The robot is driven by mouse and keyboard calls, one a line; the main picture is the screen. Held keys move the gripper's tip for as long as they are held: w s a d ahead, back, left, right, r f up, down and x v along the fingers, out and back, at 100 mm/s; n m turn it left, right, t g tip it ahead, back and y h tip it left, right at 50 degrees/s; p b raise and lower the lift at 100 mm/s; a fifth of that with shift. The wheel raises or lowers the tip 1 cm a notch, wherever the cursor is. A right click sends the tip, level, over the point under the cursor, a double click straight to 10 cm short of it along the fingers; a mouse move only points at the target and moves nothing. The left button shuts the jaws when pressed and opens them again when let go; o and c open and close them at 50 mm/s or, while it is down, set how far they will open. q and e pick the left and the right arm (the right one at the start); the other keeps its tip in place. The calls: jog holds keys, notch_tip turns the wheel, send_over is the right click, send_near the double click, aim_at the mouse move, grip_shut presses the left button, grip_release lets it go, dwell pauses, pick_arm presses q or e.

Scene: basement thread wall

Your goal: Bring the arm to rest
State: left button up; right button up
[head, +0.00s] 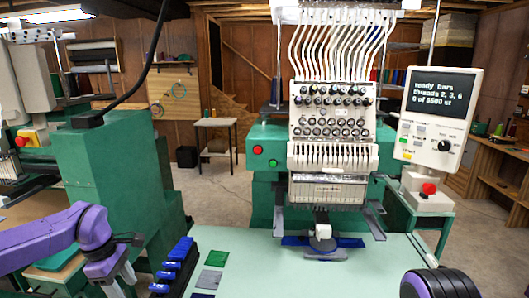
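My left arm (45,240) is purple and comes in from the left edge. It bends at a rounded joint and then points down. My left gripper (112,279) is at the bottom left, left of a rack of blue blocks (173,268), and is partly cut off by the lower edge. Whether its fingers are open or shut cannot be told, and I see nothing held in it. A dark, ribbed purple part of my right arm (437,284) shows at the bottom right. My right gripper is out of the picture.
A green embroidery machine (331,130) with white thread tubes stands behind the pale table (270,270). Its screen (441,93) is on the right, above a red button (429,189). Green (216,258) and grey (208,279) patches lie beside the rack. The table's middle is clear.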

pick_arm(q)
notch_tip(320, 180, down, 7)
jog(key=a+n+t+y, duration=0.2)
jog(key=n+y, duration=0.1)
jog(key=y, duration=0.3)
jog(key=s+d+f+m+t+y, duration=0.1)
jog(key=s+d+f+m, duration=0.1)
jog(key=f, duration=0.3)
jog(key=s+d+f+m+t+b, duration=0.1)
jog(key=s+f, duration=0.2)
jog(key=f, duration=0.1)
jog(key=s+d+f+m+t+y, duration=0.1)
jog(key=s+d+f+m, duration=0.1)
jog(key=f, duration=0.3)
jog(key=s+f+m+g+h, duration=0.1)
jog(key=s+f+m, duration=0.3)
jog(key=s, duration=0.7)
jog(key=s+d+f+m+g+h+b, duration=0.1)
jog(key=s+f+m, duration=0.4)
jog(key=s, duration=0.7)
jog(key=shift+d+f+m+b, duration=0.2)
jog(key=shift+f+m+b, duration=0.1)
jog(key=shift+f, duration=0.2)
pick_arm(e)
jog(key=f, duration=0.3)
jog(key=shift+w, duration=0.35)
